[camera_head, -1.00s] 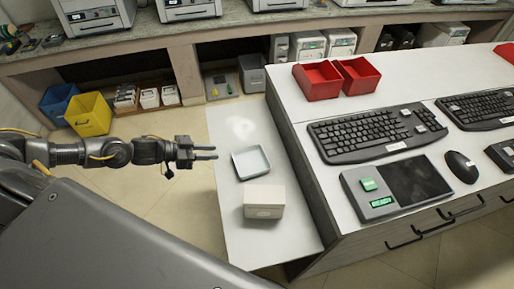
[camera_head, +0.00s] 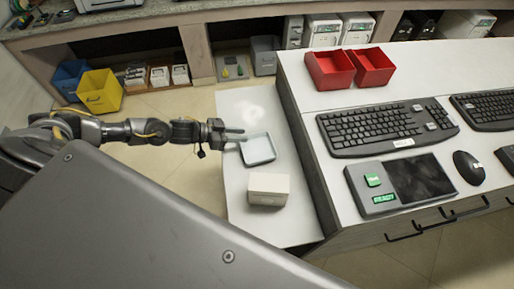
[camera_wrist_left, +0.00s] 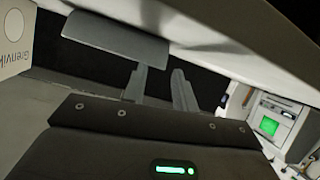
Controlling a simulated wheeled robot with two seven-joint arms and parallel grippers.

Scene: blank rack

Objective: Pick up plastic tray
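The plastic tray (camera_head: 259,150) is a shallow, pale blue-grey tray lying on the white lower table left of the counter in the head view. My left gripper (camera_head: 236,135) comes in from the left, and its fingertips are at the tray's left rim near the far corner. I cannot tell whether they touch it. In the wrist view the two fingers of my left gripper (camera_wrist_left: 160,85) stand apart with a gap between them. A grey panel (camera_wrist_left: 115,38) shows by the fingertips; I cannot tell whether it is the tray. My right gripper is not in view.
A white box (camera_head: 268,190) stands just in front of the tray. The counter at right holds red bins (camera_head: 330,69), a keyboard (camera_head: 385,128) and a scale-like device (camera_head: 401,185). A yellow bin (camera_head: 100,92) stands on the floor at far left.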

